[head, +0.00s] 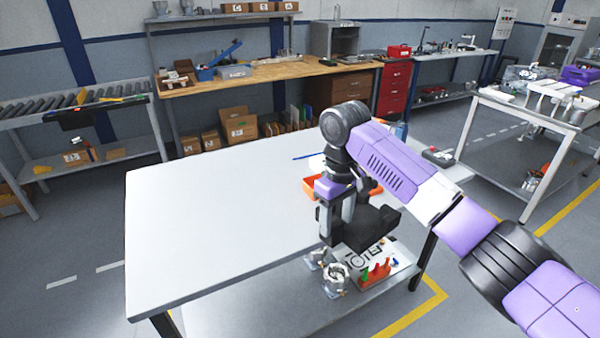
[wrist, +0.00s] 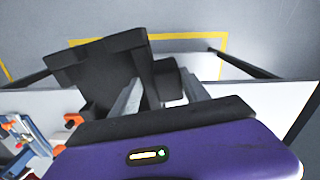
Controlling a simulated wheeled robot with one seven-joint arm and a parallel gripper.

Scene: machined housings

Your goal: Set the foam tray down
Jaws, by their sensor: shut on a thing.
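The foam tray (head: 375,224) is a black, blocky piece with a stepped outline. My gripper (head: 336,215) is shut on it and points down near the front right edge of the white table (head: 220,210). In the wrist view, the tray (wrist: 100,68) reaches out to the left past the two grey fingers (wrist: 160,92). The fingers hide part of it. The tray seems to be held above the floor side of the table edge; its exact height over the table cannot be told.
A blue pen-like item (head: 304,156) lies farther back. Metal housings (head: 336,278) and a red peg rack (head: 374,274) sit on a low shelf. The table's left and middle are clear.

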